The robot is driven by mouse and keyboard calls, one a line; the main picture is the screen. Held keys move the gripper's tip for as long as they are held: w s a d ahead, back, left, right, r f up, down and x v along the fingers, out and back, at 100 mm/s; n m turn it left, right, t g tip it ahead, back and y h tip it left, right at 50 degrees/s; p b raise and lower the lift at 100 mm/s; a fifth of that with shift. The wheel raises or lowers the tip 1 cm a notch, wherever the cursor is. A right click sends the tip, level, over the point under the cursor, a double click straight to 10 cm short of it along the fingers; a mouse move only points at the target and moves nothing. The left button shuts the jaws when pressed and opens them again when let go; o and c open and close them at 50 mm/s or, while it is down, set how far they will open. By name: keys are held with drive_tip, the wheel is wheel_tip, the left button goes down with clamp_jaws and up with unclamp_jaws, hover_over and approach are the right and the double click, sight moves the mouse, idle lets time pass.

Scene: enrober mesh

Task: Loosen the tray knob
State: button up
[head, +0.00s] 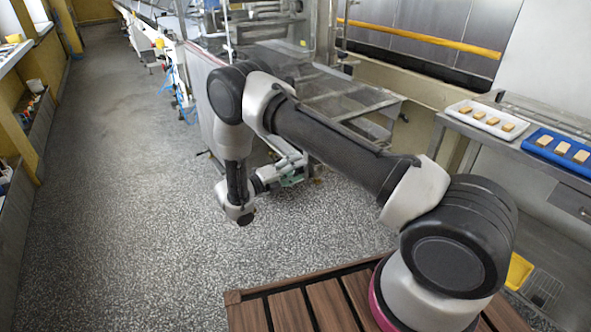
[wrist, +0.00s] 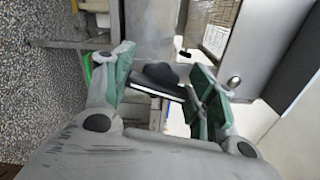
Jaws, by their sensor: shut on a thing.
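The tray knob (wrist: 160,73) is a black, rounded knob seen between my fingers in the wrist view. My gripper (wrist: 165,78) has green finger pads, one on each side of the knob, and is shut on it. The exact contact of the pads with the knob is hard to make out. In the head view my gripper (head: 291,177) is low beside the metal machine frame, and the knob is too small or hidden to see there.
The steel machine frame (head: 345,97) with its mesh stands just beyond my gripper. A white tray (head: 465,112) and a blue tray (head: 538,147) with biscuit-like pieces lie on a steel bench at right. The speckled floor (head: 130,200) at left is clear.

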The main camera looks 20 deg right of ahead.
drive_tip(key=shift+n, duration=1.2)
drive_tip(key=o, duration=1)
drive_tip(key=shift+a, duration=0.15)
drive_tip(key=v, duration=1.1)
drive_tip(key=shift+s+a, duration=0.15)
drive_tip(key=shift+a, duration=0.2)
